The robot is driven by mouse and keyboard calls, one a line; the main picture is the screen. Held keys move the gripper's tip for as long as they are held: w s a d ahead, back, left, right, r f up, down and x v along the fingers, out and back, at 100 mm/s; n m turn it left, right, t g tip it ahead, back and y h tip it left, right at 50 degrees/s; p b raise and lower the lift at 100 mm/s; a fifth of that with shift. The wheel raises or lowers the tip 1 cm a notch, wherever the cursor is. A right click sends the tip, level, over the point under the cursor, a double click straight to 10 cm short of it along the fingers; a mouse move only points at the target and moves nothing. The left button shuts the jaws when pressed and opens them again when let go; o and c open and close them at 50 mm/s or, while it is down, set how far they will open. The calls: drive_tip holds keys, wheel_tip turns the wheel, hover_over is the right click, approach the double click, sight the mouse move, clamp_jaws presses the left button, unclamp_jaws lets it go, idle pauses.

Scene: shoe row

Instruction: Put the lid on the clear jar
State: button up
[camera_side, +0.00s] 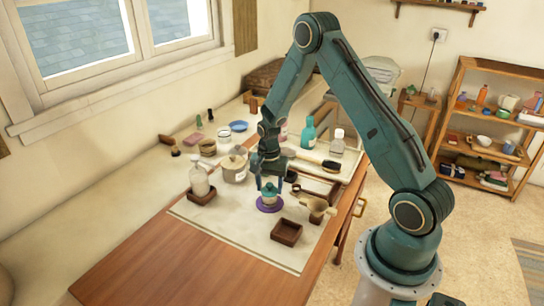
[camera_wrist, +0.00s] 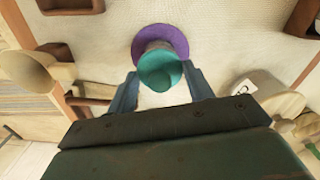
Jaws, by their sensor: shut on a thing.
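My gripper (camera_side: 270,184) points down over the purple round mat (camera_side: 268,208) and is shut on a teal lid (camera_side: 270,189). In the wrist view the lid (camera_wrist: 161,72) sits between the two fingers, with the purple mat (camera_wrist: 176,35) beyond it. A small pale, see-through body, seemingly the clear jar (camera_side: 270,199), stands on the mat right below the lid. In the wrist view the lid and fingers hide most of it. I cannot tell whether the lid touches the jar's rim.
A dark square tray (camera_side: 286,233) lies in front of the mat. A tan funnel-like thing (camera_side: 315,205) stands to the right. A pale bottle (camera_side: 199,182) in a dark tray and a lidded pot (camera_side: 234,166) stand to the left. The cloth's front left is bare.

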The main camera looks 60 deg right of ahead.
drive_tip(key=shift+f, duration=0.1)
drive_tip(key=o, duration=1)
drive_tip(key=shift+o, duration=0.2)
wheel_tip(320, 180, up, 14)
